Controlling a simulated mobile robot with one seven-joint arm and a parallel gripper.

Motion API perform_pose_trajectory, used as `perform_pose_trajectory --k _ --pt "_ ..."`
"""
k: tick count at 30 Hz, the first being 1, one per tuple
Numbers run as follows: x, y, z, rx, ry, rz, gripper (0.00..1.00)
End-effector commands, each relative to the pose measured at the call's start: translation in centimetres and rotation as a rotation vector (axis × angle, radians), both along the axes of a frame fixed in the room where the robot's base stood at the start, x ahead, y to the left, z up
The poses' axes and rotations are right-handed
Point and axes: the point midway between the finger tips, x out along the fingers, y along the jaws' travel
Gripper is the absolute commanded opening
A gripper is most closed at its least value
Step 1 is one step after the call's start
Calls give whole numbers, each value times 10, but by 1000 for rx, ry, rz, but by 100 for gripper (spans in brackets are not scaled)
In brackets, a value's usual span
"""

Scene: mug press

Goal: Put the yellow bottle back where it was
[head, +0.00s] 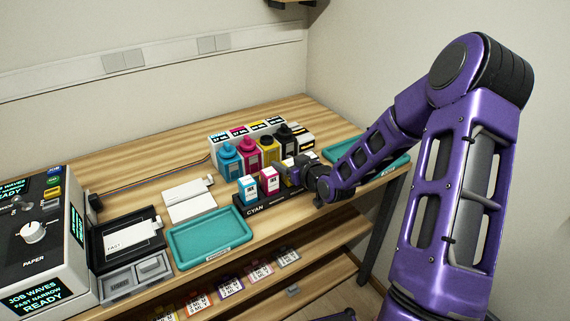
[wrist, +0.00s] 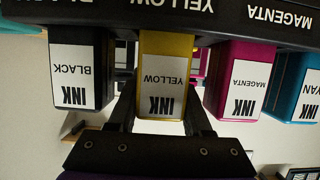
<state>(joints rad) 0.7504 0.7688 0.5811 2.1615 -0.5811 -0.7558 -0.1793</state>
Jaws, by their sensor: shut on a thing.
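A yellow ink bottle (wrist: 165,75), square-sided with a white INK YELLOW label, shows upside down in the wrist view. My gripper (wrist: 160,118) is shut on it, one finger on each side. The bottle is at the YELLOW label of the black rack (wrist: 235,14), between the black and magenta ink bottles. I cannot tell whether its base is fully seated. In the head view my gripper (head: 296,172) is at the right part of the rack (head: 258,210) and mostly hides the held bottle. A separate rounded yellow bottle (head: 269,151) stands behind.
Magenta (wrist: 241,80) and black (wrist: 80,70) ink bottles flank the held one closely; a cyan one (head: 248,190) stands at the rack's left. Rounded bottles and white boxes are behind. Teal trays lie left (head: 208,238) and right (head: 388,164). A printer (head: 45,240) is at far left.

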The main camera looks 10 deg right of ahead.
Motion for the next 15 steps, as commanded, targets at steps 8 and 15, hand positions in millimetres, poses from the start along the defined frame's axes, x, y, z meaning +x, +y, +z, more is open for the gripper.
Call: perform_pose_trajectory --k 8,15 --pt "0 0 -3 0 0 0 60" --pt "0 0 -3 0 0 0 62"
